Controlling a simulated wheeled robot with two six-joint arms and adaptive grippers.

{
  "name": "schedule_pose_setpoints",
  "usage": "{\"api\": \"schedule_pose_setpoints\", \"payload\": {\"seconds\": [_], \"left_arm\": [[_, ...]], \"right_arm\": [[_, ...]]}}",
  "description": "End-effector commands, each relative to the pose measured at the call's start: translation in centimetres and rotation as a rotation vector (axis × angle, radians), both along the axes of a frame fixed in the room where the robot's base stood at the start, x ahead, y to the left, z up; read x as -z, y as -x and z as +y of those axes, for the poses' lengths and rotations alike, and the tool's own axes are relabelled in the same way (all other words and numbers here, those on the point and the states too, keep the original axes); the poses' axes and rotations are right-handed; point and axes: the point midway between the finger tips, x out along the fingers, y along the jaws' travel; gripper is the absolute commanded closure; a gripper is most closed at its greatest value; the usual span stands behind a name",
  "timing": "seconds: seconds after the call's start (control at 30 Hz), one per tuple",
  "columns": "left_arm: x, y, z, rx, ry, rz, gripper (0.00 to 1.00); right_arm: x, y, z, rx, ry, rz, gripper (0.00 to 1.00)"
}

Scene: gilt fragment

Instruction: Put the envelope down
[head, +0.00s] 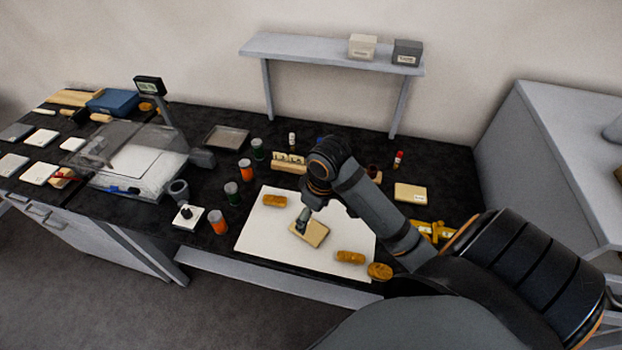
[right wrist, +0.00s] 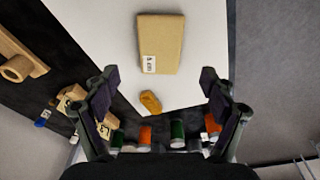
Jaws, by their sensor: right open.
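A tan envelope (head: 314,235) lies flat on the white mat (head: 255,240) on the black bench. It also shows in the right wrist view (right wrist: 161,42), with a small white label at one corner. My right gripper (head: 303,221) is over the envelope in the head view, hiding part of it. In the right wrist view my right gripper (right wrist: 157,88) has its fingers wide apart with nothing between them, and the envelope is ahead of the fingertips, clear of both. My left gripper is in neither view.
Amber pieces lie on the mat, at its upper left (head: 274,201) and lower right (head: 350,257). Orange and green jars (head: 217,222) stand left of the mat. Another tan packet (head: 411,193) lies at the right. A grey shelf (head: 330,55) stands behind.

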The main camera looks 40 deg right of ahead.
Motion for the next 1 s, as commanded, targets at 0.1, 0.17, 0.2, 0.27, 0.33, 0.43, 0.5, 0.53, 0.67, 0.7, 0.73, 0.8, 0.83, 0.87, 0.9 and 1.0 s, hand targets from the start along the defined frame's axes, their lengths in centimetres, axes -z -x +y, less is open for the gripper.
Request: {"api": "schedule_pose_setpoints", "payload": {"seconds": [0.1, 0.17, 0.2, 0.27, 0.33, 0.43, 0.5, 0.53, 0.67, 0.7, 0.73, 0.8, 0.83, 0.87, 0.9, 1.0], "left_arm": [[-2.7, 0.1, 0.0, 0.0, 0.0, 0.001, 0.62], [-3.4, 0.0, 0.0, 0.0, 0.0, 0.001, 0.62], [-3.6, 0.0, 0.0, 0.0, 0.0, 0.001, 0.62], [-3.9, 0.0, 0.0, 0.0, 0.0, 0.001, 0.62], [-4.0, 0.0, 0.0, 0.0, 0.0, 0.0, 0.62], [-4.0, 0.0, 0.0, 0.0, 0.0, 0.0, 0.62], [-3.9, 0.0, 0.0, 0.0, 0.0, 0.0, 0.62], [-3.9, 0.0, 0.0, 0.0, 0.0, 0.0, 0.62], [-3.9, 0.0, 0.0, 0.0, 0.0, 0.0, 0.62], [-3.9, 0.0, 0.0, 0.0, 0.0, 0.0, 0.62], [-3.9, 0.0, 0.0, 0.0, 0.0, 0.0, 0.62], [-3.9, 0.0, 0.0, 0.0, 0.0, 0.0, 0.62], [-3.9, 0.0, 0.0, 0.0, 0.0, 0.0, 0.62], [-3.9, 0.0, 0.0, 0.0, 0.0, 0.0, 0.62], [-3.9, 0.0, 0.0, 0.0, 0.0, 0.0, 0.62], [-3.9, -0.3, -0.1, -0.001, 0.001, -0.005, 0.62]], "right_arm": [[-3.6, 0.4, -0.2, 0.0, 0.002, 0.001, 0.16], [-4.4, 0.5, -0.2, 0.0, 0.002, 0.002, 0.16], [-4.8, 0.6, -0.3, 0.0, 0.002, 0.0, 0.16], [-5.2, 0.7, -0.2, 0.0, 0.0, 0.001, 0.16], [-5.4, 0.7, -0.2, 0.001, 0.0, 0.001, 0.16], [-5.3, 0.8, -0.2, 0.001, -0.001, 0.001, 0.16], [-5.3, 0.8, -0.2, 0.001, -0.001, 0.0, 0.16], [-5.3, 0.8, -0.2, 0.001, -0.001, 0.0, 0.16], [-5.3, 0.8, -0.2, 0.001, -0.001, 0.0, 0.16], [-5.3, 0.8, -0.2, 0.001, -0.001, 0.0, 0.16], [-5.3, 0.8, -0.2, 0.001, -0.001, 0.0, 0.16], [-5.3, 0.8, -0.2, 0.001, -0.001, 0.0, 0.16], [-5.3, 0.8, -0.2, 0.001, -0.001, 0.0, 0.16], [-5.3, 0.8, -0.2, 0.001, -0.001, 0.0, 0.16], [-5.3, 0.8, -0.2, 0.001, -0.001, 0.0, 0.16], [-5.2, 0.8, -0.2, 0.001, -0.001, 0.001, 0.16]]}}
